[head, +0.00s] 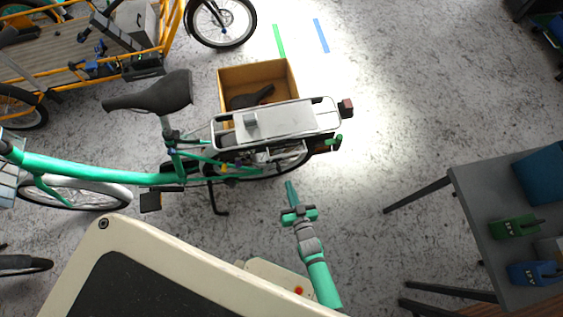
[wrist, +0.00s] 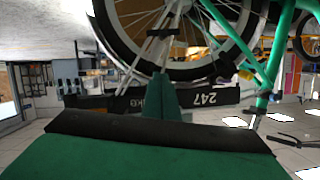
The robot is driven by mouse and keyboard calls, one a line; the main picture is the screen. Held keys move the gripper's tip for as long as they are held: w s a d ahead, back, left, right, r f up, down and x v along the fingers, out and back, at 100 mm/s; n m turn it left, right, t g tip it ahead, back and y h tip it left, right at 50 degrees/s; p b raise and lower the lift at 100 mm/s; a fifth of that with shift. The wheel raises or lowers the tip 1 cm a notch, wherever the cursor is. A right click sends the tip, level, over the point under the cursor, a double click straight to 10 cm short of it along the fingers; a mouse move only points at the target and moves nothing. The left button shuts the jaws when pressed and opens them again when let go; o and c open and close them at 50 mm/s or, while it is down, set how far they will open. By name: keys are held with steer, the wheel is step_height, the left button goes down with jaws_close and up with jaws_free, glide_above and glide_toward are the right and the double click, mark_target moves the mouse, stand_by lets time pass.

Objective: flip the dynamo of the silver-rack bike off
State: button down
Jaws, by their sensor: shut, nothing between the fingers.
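The silver-rack bike (head: 100,170) has a teal frame and a silver rear rack (head: 310,114). Its rear wheel sits under the rack in the head view and fills the top of the wrist view (wrist: 195,72). My gripper (head: 290,187) is shut and empty, just in front of the rear wheel and below the rack in the picture, apart from the bike as far as I can tell. Its teal fingers also show in the wrist view (wrist: 172,95), pointing towards the wheel. Small coloured parts sit near the hub; I cannot tell which one is the dynamo or how its lever stands.
A wooden crate (head: 258,74) stands behind the rack. An orange cargo bike (head: 100,72) is at the upper left. A grey table (head: 478,205) with green and blue items stands at the right. The floor between bike and table is clear.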

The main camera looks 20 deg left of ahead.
steer(key=shift+a, duration=0.1)
steer(key=w+a+f, duration=0.6)
steer(key=f, duration=0.1)
steer(key=shift+w, duration=0.4)
steer(key=shift+a, duration=0.2)
